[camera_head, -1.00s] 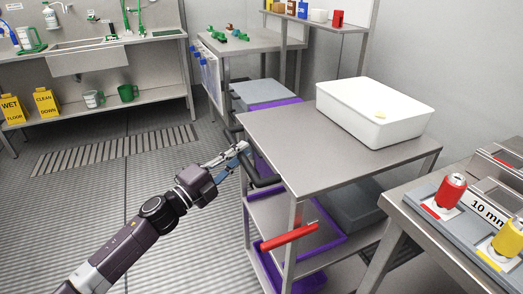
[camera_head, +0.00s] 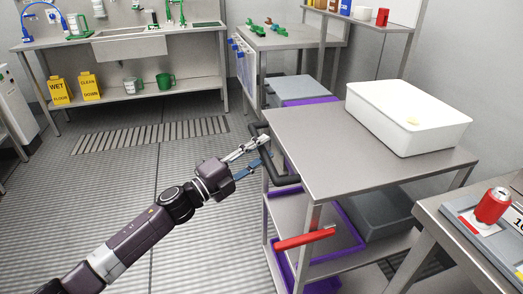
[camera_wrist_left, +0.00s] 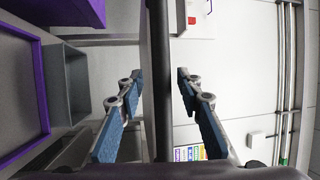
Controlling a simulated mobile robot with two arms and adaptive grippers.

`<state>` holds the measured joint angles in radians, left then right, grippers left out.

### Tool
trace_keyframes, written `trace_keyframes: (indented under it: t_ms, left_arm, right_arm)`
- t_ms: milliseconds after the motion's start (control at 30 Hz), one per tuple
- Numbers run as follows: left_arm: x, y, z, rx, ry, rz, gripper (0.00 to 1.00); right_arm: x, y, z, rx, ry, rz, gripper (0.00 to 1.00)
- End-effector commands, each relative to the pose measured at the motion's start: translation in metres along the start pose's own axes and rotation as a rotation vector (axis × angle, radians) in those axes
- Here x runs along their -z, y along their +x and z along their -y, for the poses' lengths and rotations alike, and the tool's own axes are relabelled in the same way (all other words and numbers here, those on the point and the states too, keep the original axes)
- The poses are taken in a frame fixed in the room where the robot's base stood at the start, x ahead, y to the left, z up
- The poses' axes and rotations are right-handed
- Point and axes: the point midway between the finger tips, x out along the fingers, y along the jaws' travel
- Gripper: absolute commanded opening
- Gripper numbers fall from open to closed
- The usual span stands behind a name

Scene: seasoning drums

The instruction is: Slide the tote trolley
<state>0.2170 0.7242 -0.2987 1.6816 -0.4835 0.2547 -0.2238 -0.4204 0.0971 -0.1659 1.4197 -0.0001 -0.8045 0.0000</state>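In the left wrist view the dark handle bar (camera_wrist_left: 160,70) runs upright between the two open fingers, with gaps on both sides. My right gripper is out of view.
A red bar (camera_head: 304,239) is on the trolley's near side. A bench with a red can (camera_head: 492,205) is close at the right. The floor (camera_head: 130,165) left of the trolley is clear.

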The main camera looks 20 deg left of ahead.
Motion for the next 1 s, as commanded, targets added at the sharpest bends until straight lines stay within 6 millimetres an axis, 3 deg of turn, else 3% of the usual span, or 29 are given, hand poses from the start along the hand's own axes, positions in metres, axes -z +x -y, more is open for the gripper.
trace_keyframes:
  t_ms: [367, 1000]
  left_arm:
    - [0.000, -0.010, 0.001, 0.002, 0.000, 0.000, 0.33]
    - [0.000, -0.104, -0.001, -0.001, -0.001, 0.001, 0.33]
  right_arm:
    - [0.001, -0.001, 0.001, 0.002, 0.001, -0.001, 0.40]
    - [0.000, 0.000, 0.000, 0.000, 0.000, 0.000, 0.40]
